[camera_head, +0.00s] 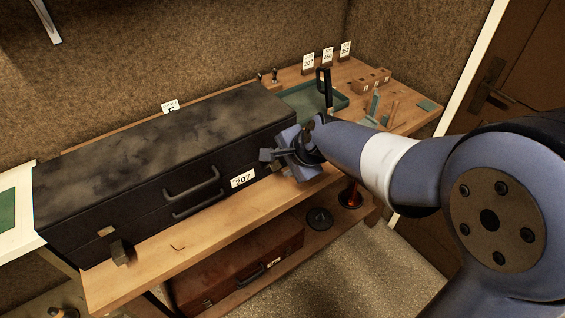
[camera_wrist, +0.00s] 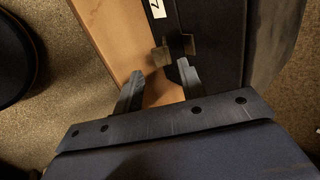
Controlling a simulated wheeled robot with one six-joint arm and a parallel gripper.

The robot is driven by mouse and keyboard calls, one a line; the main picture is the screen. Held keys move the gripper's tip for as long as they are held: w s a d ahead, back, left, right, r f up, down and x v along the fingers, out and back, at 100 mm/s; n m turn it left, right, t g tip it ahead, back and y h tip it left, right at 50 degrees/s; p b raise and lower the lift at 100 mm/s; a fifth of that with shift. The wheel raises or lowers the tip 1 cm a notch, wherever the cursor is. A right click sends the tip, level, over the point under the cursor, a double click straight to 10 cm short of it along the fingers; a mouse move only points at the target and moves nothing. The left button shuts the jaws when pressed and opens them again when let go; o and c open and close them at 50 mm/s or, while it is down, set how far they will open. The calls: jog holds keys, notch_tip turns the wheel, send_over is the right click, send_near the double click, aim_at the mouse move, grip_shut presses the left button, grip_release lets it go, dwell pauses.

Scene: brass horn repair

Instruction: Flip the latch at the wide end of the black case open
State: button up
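The long black case (camera_head: 150,150) lies closed on the wooden bench, with a handle (camera_head: 192,185) and a 207 tag on its front. At its left end, a brass plate (camera_head: 106,231) sits on the front and a dark latch block (camera_head: 120,252) juts out below it. My gripper (camera_head: 268,157) is at the right end of the front. The wrist view shows its fingers (camera_wrist: 160,69) apart and empty. Just beyond the tips are a brownish latch block (camera_wrist: 161,57) and a brass plate (camera_wrist: 188,44) on the case, with a dark gap between them. My gripper hides this latch in the head view.
The wooden bench (camera_head: 215,215) has a bare strip before the case. A green tray (camera_head: 300,100), a wooden block (camera_head: 370,80) and number cards stand at right. A red-brown case (camera_head: 240,265) and a dark disc (camera_head: 319,219) are on the lower shelf. A wall is behind.

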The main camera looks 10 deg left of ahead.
aim_at(277, 167)
jog(key=shift+x, duration=1.75)
jog(key=shift+s, duration=0.1)
grip_shut()
jog(key=shift+f+b, duration=0.2)
jog(key=shift+b, duration=0.3)
